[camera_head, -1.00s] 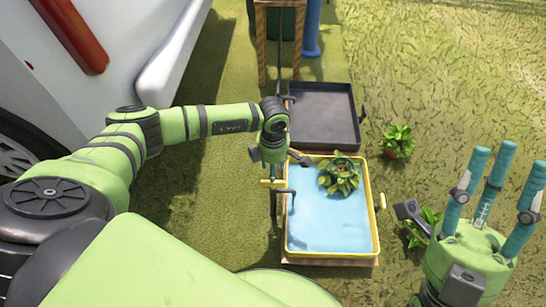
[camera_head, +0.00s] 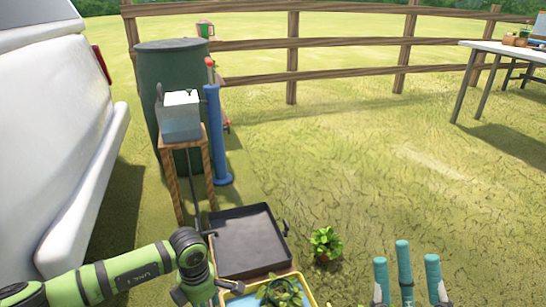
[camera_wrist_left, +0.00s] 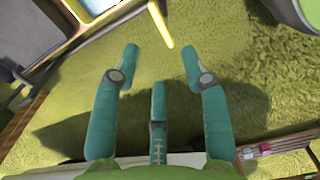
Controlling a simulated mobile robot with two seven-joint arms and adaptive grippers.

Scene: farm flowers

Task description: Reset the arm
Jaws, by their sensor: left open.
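My left arm comes in from the lower left in the head view, its wrist beside the black tray (camera_head: 246,243); its fingers do not show clearly there. In the left wrist view, my left gripper (camera_wrist_left: 160,68) has its teal fingers spread, with nothing between them and grass beyond. My right gripper (camera_head: 406,266) is at the bottom right of the head view. Its teal fingers point up, spread and empty; its palm is below the frame.
A yellow-rimmed blue tray (camera_head: 240,299) holds a leafy plant (camera_head: 280,292). A potted plant (camera_head: 325,243) stands on the grass. A green barrel (camera_head: 150,75), a wooden stand (camera_head: 170,180), a blue post (camera_head: 216,135) and a white vehicle (camera_head: 60,130) are at left.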

